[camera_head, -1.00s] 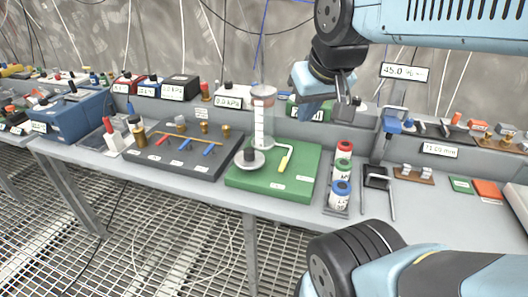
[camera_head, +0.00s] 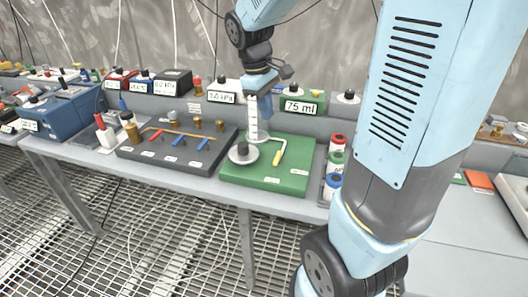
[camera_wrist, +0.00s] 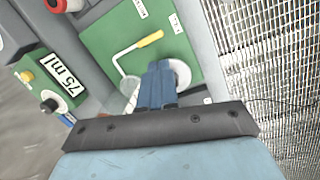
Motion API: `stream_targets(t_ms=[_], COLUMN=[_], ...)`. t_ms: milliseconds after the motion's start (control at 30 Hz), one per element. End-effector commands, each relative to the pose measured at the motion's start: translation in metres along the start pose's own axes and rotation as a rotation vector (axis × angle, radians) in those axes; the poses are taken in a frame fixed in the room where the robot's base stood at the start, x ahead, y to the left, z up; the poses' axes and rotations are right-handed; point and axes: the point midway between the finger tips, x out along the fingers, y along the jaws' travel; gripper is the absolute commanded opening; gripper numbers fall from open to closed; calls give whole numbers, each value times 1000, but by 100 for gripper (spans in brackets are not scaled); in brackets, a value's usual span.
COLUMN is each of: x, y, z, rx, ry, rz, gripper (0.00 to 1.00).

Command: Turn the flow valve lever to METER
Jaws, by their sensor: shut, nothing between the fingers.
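The lever with a yellow handle (camera_head: 279,154) and a bent white arm lies on the green board (camera_head: 240,181). It also shows in the wrist view (camera_wrist: 150,40), where its handle points toward the upper right. Small white labels (camera_head: 271,180) on the board are too small to read. A clear graduated cylinder (camera_head: 253,127) stands at the back of the board, partly hidden by my gripper (camera_head: 265,112). My gripper points down over the back of the board, apart from the lever. In the wrist view its blue fingers (camera_wrist: 158,68) are together and empty.
A green box reading "75 ml" (camera_head: 300,103) stands behind. A dark board with valves (camera_head: 180,150) is left.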

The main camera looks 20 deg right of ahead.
Motion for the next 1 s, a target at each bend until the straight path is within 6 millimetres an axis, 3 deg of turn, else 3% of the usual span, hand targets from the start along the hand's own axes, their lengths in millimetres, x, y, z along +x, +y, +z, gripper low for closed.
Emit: stream_targets(t_ms=[200, 400, 600, 1000], x=[41, 69, 80, 82], y=[8, 11, 12, 12], z=[-38, -60, -68, -67], rx=[-173, -285, -329, -330], ry=[-127, -202, -229, -231], rz=[-30, -52, -60, -61], gripper=[0, 0, 0, 0])
